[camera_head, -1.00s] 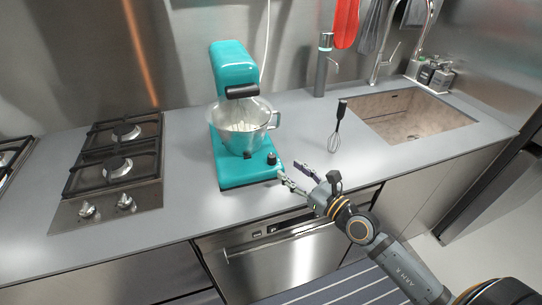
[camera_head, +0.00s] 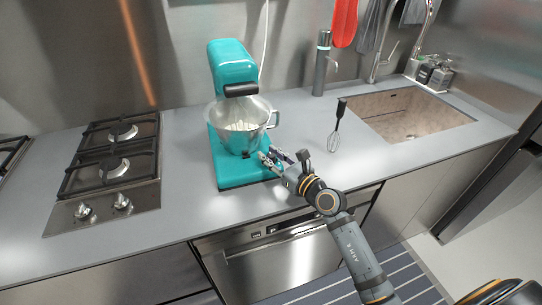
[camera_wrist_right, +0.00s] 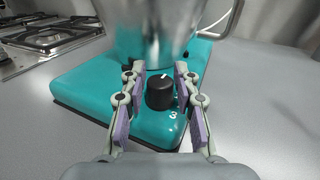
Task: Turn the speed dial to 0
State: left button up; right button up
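The teal stand mixer (camera_head: 236,171) stands on the counter with a steel bowl (camera_head: 237,125) under its head. The black speed dial (camera_wrist_right: 160,92) sits on the teal base (camera_wrist_right: 82,98), with a white mark on its top and a white "3" on the base in front of it. In the head view my gripper hides the dial. My right gripper (camera_wrist_right: 159,92) is open, its fingers on the left and right sides of the dial; I cannot tell if they touch it. It also shows at the mixer base in the head view (camera_head: 272,157). My left gripper is not in view.
A gas hob (camera_head: 112,163) is to the left of the mixer. A whisk (camera_head: 334,137) lies to the right, with a sink (camera_head: 408,116) beyond it. A dark bottle-like device (camera_head: 321,70) stands at the back. The counter front is clear.

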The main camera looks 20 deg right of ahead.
grip_shut()
jog(key=shift+f+n+y+b, duration=0.3)
jog(key=shift+y+b, duration=0.1)
jog(key=shift+b, duration=0.25)
jog(key=shift+r+g, duration=0.2)
jog(key=shift+g, duration=0.1)
jog(key=o, duration=0.5)
grip_release()
jog(key=v, duration=0.9)
jog(key=shift+s+d+f, duration=0.2)
jog(key=shift+d, duration=0.05)
jog(key=shift+s+d, duration=0.45)
jog(key=shift+s, duration=0.15)
jog(key=shift+s+r, duration=0.15)
jog(key=shift+s, duration=0.35)
